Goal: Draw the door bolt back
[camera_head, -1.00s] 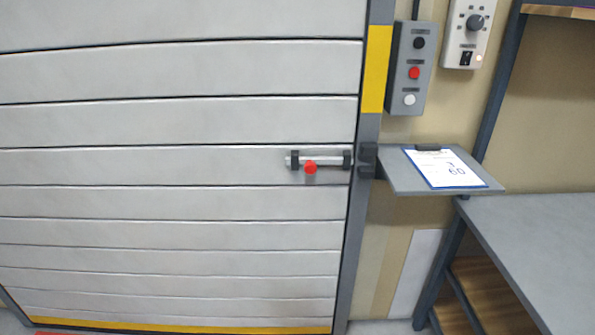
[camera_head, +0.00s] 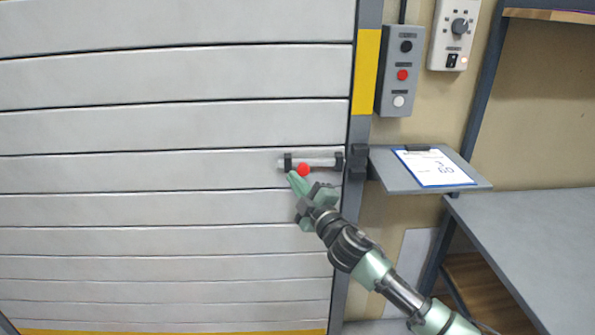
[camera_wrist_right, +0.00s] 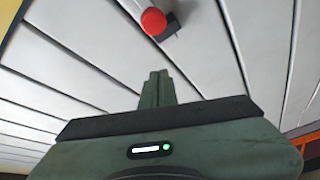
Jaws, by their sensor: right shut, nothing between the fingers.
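The door bolt (camera_head: 322,162) is a grey rod lying level across the door, carried by two dark brackets. Its red knob (camera_head: 303,169) sits close to the left bracket. A dark keeper (camera_head: 358,162) is on the frame to the right; I cannot tell whether the rod's end reaches into it. My right gripper (camera_head: 292,176) is shut and empty, its green fingertips just below and left of the knob. In the right wrist view the shut fingers (camera_wrist_right: 157,86) point toward the red knob (camera_wrist_right: 153,22), with a visible gap. My left gripper is not in view.
The slatted door (camera_head: 170,130) fills the left. A small shelf (camera_head: 395,176) with a clipboard (camera_head: 434,168) juts out right of the frame. Above it is a button box (camera_head: 399,72). A grey table (camera_head: 530,235) stands at the lower right.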

